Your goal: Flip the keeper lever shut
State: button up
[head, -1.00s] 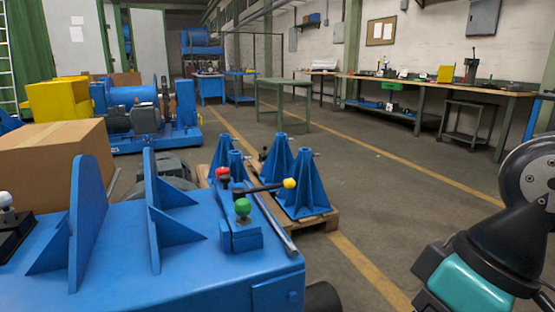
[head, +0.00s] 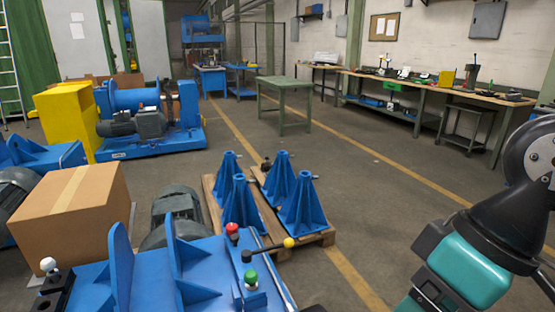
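A blue machine frame (head: 205,260) with upright plates fills the lower left of the head view and is cut off by the bottom edge. At its right end stand a red knob (head: 232,230), a green knob (head: 251,277) and a black bar with a yellow tip (head: 289,243) that points right. A white knob (head: 48,265) sits on a black block at the frame's left. I cannot tell which of these is the keeper lever, or whether it is shut. My arm is at the lower right, apart from the frame; my gripper's fingers do not show.
A cardboard box (head: 70,208) and a grey motor (head: 175,205) stand behind the frame. A wooden pallet (head: 262,212) carries several blue stands. A green table (head: 285,82) and a long workbench (head: 430,85) are farther off. Open floor lies to the right of the pallet.

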aim_at(246, 255)
jog(key=k, duration=0.65)
jog(key=z, duration=0.55)
jog(key=i, duration=1.15)
jog(key=u, duration=0.7)
jog(key=i, duration=0.65)
jog(key=u, duration=0.6)
